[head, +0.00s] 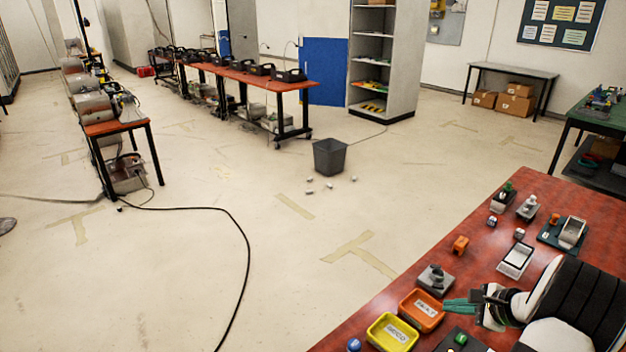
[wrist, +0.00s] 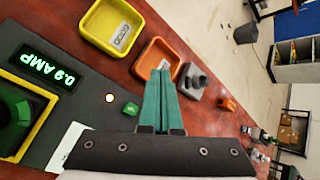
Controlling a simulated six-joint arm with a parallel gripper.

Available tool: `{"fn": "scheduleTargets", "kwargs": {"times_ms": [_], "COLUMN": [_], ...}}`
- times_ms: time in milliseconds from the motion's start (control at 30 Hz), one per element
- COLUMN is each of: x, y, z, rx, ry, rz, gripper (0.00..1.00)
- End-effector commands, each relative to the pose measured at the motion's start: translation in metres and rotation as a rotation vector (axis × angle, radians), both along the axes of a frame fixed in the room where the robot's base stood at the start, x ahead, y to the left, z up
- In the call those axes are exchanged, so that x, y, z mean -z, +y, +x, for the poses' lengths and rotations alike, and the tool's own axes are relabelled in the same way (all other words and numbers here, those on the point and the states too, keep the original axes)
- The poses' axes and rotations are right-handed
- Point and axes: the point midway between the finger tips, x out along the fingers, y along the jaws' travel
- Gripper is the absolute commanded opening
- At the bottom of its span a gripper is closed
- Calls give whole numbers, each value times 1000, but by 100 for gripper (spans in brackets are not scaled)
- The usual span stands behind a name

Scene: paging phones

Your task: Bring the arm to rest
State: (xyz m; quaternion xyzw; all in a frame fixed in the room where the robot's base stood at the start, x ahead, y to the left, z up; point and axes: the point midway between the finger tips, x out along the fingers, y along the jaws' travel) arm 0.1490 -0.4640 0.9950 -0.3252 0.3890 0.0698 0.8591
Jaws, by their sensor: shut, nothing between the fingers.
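My gripper (head: 450,306) is at the lower right of the head view, above the red-brown worktop (head: 385,300) and near the right side of an orange tray (head: 421,326). Its two green fingers are together with nothing between them. In the wrist view my gripper (wrist: 159,75) points towards the orange tray (wrist: 146,64), overlapping its edge in the picture. Whether the fingers touch the tray cannot be told. My arm comes in from the right in the head view and hides part of the worktop.
A yellow tray (head: 379,339) sits beside the orange one; both have labels. A grey fixture (head: 435,280) and an orange block (head: 460,246) stand close by. The wrist view shows a display reading 0.9 AMP (wrist: 45,68) and a small green block (wrist: 131,108). A bin (head: 330,157) stands on the floor.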

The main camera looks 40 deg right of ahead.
Motion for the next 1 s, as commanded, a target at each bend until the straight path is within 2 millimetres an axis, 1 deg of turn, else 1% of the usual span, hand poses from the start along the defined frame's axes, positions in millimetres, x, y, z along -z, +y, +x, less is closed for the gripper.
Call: {"fn": "scheduleTargets", "kwargs": {"times_ms": [33,67,100,167,200,267,300,367,400,467,500,533,600,700,800,1000], "x": [-17,-28,-42,-61,-73,-88,-97,-108,-113,-118,-118,-117,-113,-106,-103,-103], "y": [26,47,79,133,172,234,276,339,379,430,456,471,491,498,499,499], "z": [35,56,83,115,131,145,147,140,127,98,74,56,19,-11,-21,-21], "rx": [-109,-189,-302,-474,-591,-771,-896,-1092,-1225,-1423,-1546,-1632,-1795,-1923,-1964,-1963], "ry": [16,32,54,89,115,157,187,235,269,322,355,378,425,463,477,477], "rz": [-12,-18,-28,-46,-61,-87,-112,-158,-194,-263,-314,-356,-447,-532,-563,-562], "gripper": [0,0,0,0,0,0,0,0,0,0,0,0,0,0,0,0]}}
